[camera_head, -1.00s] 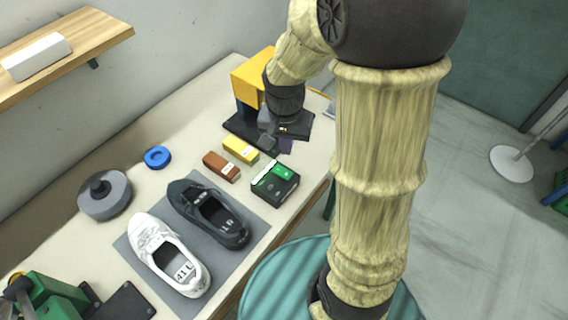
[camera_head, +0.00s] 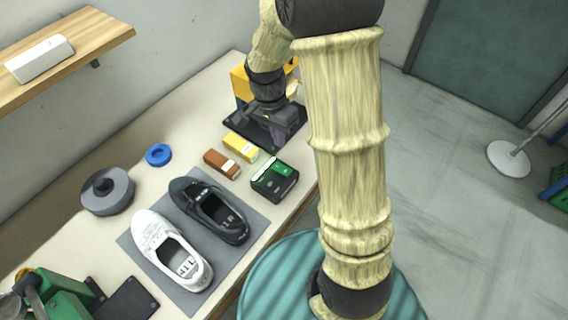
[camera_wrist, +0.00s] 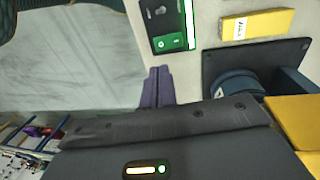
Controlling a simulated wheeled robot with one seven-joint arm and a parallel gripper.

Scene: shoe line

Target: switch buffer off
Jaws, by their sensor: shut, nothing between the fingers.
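The yellow buffer machine (camera_head: 240,83) stands at the far end of the bench on a dark base plate (camera_wrist: 258,52), partly hidden behind my arm. Its blue-grey round part (camera_wrist: 236,86) shows in the wrist view. A black and green box (camera_head: 274,180) lies near the bench edge; in the wrist view it has a small knob and a lit green strip (camera_wrist: 190,22). I cannot tell whether it belongs to the buffer. My gripper (camera_head: 279,143) is shut and empty beside the buffer, apart from the box. Its purple fingers (camera_wrist: 157,73) point toward the box's side in the wrist view.
A yellow box (camera_head: 241,147) and a brown box (camera_head: 222,164) lie beside the black and green box. A dark shoe (camera_head: 209,211) and a white shoe (camera_head: 171,250) stand on a grey mat (camera_head: 243,250). A blue ring (camera_head: 158,155) and a grey round tin (camera_head: 108,191) lie behind.

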